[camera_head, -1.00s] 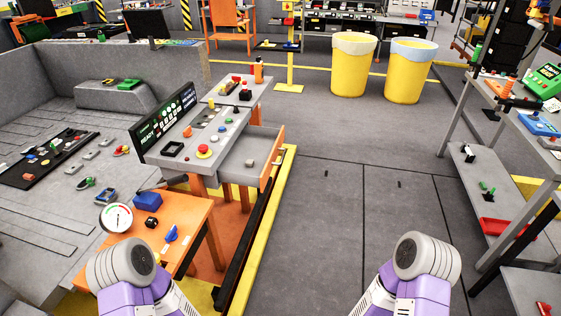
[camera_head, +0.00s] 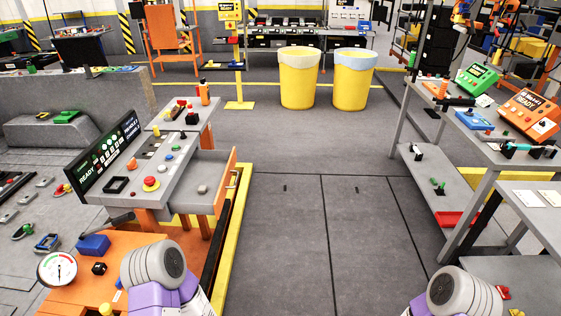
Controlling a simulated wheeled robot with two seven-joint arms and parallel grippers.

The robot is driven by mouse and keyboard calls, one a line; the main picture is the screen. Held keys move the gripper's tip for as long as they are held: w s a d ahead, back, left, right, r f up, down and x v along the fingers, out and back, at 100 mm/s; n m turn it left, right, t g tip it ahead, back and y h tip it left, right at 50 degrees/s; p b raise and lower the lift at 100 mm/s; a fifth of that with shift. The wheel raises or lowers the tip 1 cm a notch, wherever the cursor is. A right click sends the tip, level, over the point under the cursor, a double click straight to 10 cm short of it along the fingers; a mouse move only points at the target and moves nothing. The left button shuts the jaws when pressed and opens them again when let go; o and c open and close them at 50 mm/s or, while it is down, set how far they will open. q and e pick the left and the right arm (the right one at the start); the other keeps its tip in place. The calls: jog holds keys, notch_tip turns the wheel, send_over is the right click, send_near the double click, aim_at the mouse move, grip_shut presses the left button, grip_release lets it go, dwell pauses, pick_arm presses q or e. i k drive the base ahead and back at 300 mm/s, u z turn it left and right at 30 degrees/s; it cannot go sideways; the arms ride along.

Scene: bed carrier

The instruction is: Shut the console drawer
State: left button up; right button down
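The console (camera_head: 163,160) is a grey sloped desk on orange legs with buttons and a black READY screen, left of centre in the head view. Its drawer (camera_head: 226,182) is pulled out to the right. The drawer has a grey tray, an orange front and a small handle (camera_head: 234,178). A small round pale object (camera_head: 202,189) lies in the tray. Purple and grey links of both my arms show at the bottom edge, the left one in front of the orange table. Neither gripper's fingers are visible. Nothing of mine visibly touches the drawer.
An orange table (camera_head: 75,293) with a gauge (camera_head: 57,269) stands front left. A yellow-edged platform (camera_head: 236,215) runs beside the console. The grey floor (camera_head: 315,220) in the middle is clear. A shelf rack (camera_head: 430,178) stands right. Two yellow bins (camera_head: 299,80) stand behind.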

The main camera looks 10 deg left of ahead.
aim_at(214, 169)
jog(key=u, duration=0.1)
jog(key=i, duration=1.15)
jog(key=u, duration=0.65)
